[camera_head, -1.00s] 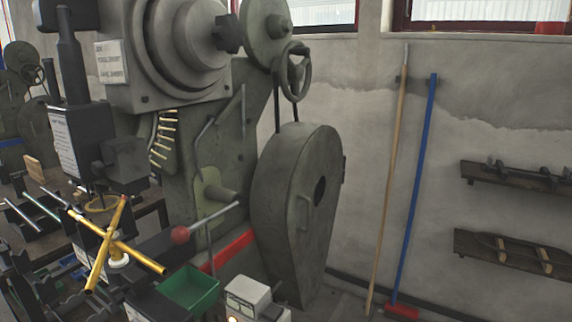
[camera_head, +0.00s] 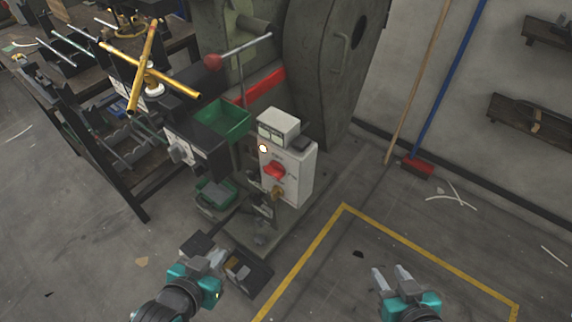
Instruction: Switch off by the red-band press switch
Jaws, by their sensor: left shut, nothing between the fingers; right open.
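The press (camera_head: 318,75) is a large grey-green machine with a red band (camera_head: 262,85) low on its body. In front of the band stands a pale switch box (camera_head: 300,172) with a red rotary switch (camera_head: 274,170) on its front, a lit round lamp (camera_head: 263,148) above it and a yellowish knob (camera_head: 277,192) below. My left gripper (camera_head: 217,258) is shut and empty, low in the picture, below and left of the box. My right gripper (camera_head: 391,273) is open and empty, to the lower right of the box. Neither gripper touches the switch.
A green bin (camera_head: 222,121) hangs left of the box, with another green tray (camera_head: 215,193) lower down. A yellow floor line (camera_head: 300,262) crosses open floor. A red-headed broom (camera_head: 417,168) leans at the wall.

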